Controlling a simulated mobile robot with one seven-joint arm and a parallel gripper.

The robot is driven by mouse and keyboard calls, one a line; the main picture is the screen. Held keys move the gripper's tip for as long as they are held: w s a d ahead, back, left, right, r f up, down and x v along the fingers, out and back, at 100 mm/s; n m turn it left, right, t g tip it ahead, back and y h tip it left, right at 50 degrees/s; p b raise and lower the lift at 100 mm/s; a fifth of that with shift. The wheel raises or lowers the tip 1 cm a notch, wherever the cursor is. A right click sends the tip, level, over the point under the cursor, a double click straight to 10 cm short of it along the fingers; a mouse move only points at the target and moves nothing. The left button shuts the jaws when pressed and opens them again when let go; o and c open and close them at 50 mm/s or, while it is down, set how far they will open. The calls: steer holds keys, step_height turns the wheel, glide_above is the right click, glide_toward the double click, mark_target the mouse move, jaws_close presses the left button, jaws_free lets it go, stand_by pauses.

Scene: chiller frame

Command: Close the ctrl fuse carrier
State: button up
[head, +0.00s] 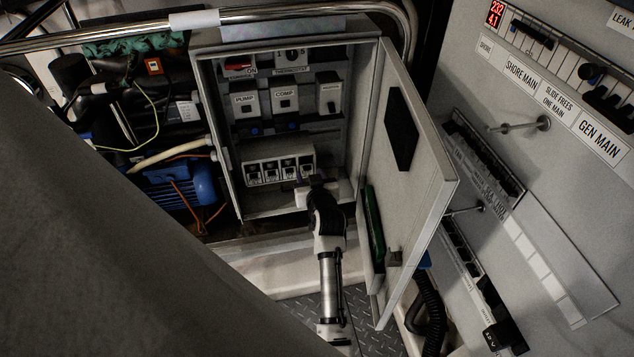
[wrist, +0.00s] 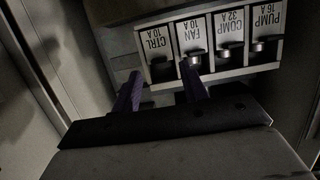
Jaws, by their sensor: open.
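The fuse block (head: 279,169) is a pale row of labelled fuse carriers low in the open cabinet. In the wrist view the labels are upside down, and the CTRL 10A carrier (wrist: 154,44) is at the left end. A dark recess shows at its lower end, without the silver piece seen on the others; its exact position is unclear. My gripper (wrist: 161,76) is open, its dark purple fingers pointing at the block's CTRL end. The right fingertip overlaps the FAN carrier (wrist: 190,33) in view; contact cannot be told. In the head view my gripper (head: 314,182) is beside the block's right end.
The cabinet door (head: 422,178) stands open to the right of my arm. PUMP and COMP modules (head: 285,98) and a thermostat (head: 292,56) sit above the fuse block. The COMP (wrist: 230,32) and PUMP (wrist: 265,24) carriers line up beyond FAN in the wrist view.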

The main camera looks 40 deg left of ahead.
steer(key=b+v, duration=0.1)
steer(key=v, duration=0.9)
steer(key=shift+s+d+b, duration=0.2)
steer(key=shift+b, duration=0.1)
steer(key=shift+r, duration=0.1)
